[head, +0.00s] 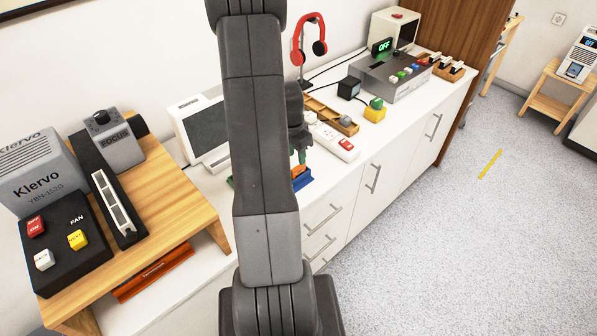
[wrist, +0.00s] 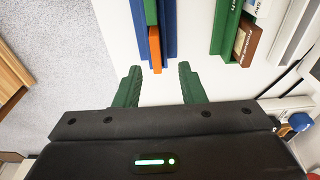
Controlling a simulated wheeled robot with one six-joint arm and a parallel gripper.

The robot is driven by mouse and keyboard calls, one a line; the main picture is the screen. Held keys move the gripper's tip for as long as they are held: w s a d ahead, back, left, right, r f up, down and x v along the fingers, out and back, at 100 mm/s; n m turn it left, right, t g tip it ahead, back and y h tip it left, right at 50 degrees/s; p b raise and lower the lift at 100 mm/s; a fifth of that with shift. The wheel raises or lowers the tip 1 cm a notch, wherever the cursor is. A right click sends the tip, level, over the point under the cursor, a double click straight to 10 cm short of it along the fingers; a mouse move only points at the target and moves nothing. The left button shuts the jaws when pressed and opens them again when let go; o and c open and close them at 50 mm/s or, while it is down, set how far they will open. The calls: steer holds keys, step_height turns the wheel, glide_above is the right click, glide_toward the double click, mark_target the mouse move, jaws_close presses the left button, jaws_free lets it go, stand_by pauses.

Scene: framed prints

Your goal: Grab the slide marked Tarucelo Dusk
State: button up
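No slide label reading Tarucelo Dusk is legible in either view. In the wrist view, my gripper (wrist: 158,88) is open, its two green fingers apart with nothing between them. Just beyond the fingertips a blue holder (wrist: 170,35) carries an orange slide (wrist: 155,48) and a green slide (wrist: 151,12). To the right a green holder (wrist: 221,28) carries a brown slide (wrist: 247,42) and a white one (wrist: 258,7), with print too small to read. In the head view, my gripper (head: 300,156) is above the blue holder (head: 301,178), largely hidden by my arm.
A white power strip (head: 335,142) and wooden tray (head: 325,112) lie behind the gripper on the white cabinet top. A white monitor (head: 207,127) stands left of my arm. A wooden stand (head: 180,200) with a Klervo projector (head: 40,170) is at left. Open floor lies right.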

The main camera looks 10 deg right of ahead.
mark_target(298, 166)
steer(key=shift+s+f, duration=0.15)
steer(key=shift+f, duration=0.15)
steer(key=shift+d+f+p, duration=0.15)
steer(key=shift+f+p, duration=0.2)
steer(key=shift+f, duration=0.75)
steer(key=shift+d+f+p, duration=0.1)
steer(key=shift+f+p, duration=0.25)
steer(key=shift+f, duration=0.75)
jaws_close()
